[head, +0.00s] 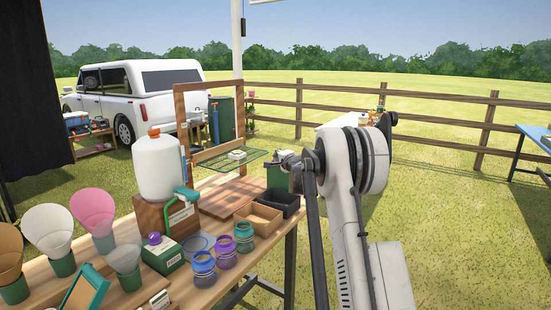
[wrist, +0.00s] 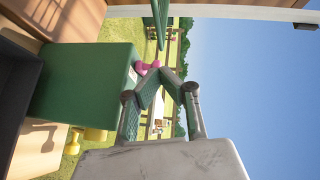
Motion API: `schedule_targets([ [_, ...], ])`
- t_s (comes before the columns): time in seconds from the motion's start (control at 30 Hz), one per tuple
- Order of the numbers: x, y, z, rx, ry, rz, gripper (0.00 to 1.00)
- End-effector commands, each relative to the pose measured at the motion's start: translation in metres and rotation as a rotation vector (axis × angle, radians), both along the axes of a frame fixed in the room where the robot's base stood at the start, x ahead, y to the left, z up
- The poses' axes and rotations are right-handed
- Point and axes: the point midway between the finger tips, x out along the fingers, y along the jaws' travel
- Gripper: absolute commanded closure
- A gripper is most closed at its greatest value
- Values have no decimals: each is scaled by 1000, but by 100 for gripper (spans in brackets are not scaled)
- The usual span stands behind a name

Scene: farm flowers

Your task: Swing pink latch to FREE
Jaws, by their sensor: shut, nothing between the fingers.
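The pink latch (wrist: 146,68) shows in the wrist view, at the upper edge of a green block (wrist: 85,88). A small pale label sits beside it on the block. The wrist picture is turned on its side, with the sky at the right. My gripper (wrist: 162,72) is shut and empty, its fingertips close together right beside the pink latch. I cannot tell whether they touch it.
A green wire rack (head: 229,158) hangs from a wooden frame left of my gripper. A black tray (head: 284,203) and a brown tray (head: 258,217) lie at the table's right end. A white tank (head: 158,168) and several jars stand farther left. Open grass lies to the right.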

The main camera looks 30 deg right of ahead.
Motion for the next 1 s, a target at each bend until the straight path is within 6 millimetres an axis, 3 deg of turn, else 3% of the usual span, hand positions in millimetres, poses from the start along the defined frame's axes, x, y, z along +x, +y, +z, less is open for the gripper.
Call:
schedule_targets([
  [0.13,-24,3,6,0,1,6,100],
  [0.53,-79,49,17,-1,1,5,100],
  [0.7,-92,60,19,0,0,5,100],
  [1.0,-96,63,19,-1,1,5,100],
])
